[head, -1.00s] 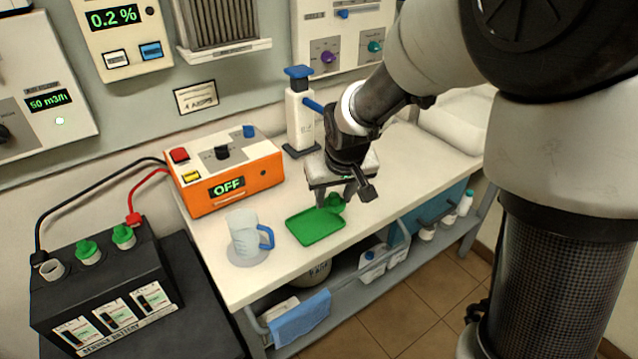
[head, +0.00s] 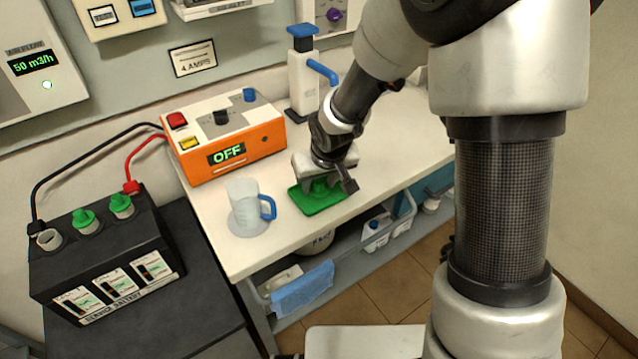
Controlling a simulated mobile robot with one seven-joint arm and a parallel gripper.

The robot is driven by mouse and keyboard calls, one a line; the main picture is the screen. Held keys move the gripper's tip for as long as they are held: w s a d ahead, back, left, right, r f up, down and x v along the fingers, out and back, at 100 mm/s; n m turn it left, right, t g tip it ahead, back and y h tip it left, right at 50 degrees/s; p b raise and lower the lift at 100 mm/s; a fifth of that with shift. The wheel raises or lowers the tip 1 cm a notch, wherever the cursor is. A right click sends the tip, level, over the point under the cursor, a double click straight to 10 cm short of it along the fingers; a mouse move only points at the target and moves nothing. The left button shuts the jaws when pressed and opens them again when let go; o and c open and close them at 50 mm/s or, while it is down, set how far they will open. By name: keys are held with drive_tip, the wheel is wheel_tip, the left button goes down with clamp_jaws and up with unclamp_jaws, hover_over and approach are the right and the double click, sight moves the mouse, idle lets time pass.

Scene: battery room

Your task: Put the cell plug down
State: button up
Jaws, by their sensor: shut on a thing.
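The green cell plug (head: 319,187) is between the fingers of my gripper (head: 322,186), which is shut on it. The plug is over the small green tray (head: 312,207) on the white bench, low down at the tray's surface. I cannot tell whether it touches the tray. The black service battery (head: 105,258) stands at the left. Two green plugs sit in its top, and its leftmost cell opening (head: 48,239) has no green plug.
A clear jug with a blue handle (head: 246,205) stands just left of the tray. Behind are the orange charger (head: 225,148) reading OFF and a white dispenser bottle with a blue top (head: 303,78). The bench's front edge (head: 290,244) runs close in front of the tray.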

drive_tip(key=shift+f, duration=0.2)
drive_tip(key=o, duration=1)
drive_tip(key=shift+r, duration=0.1)
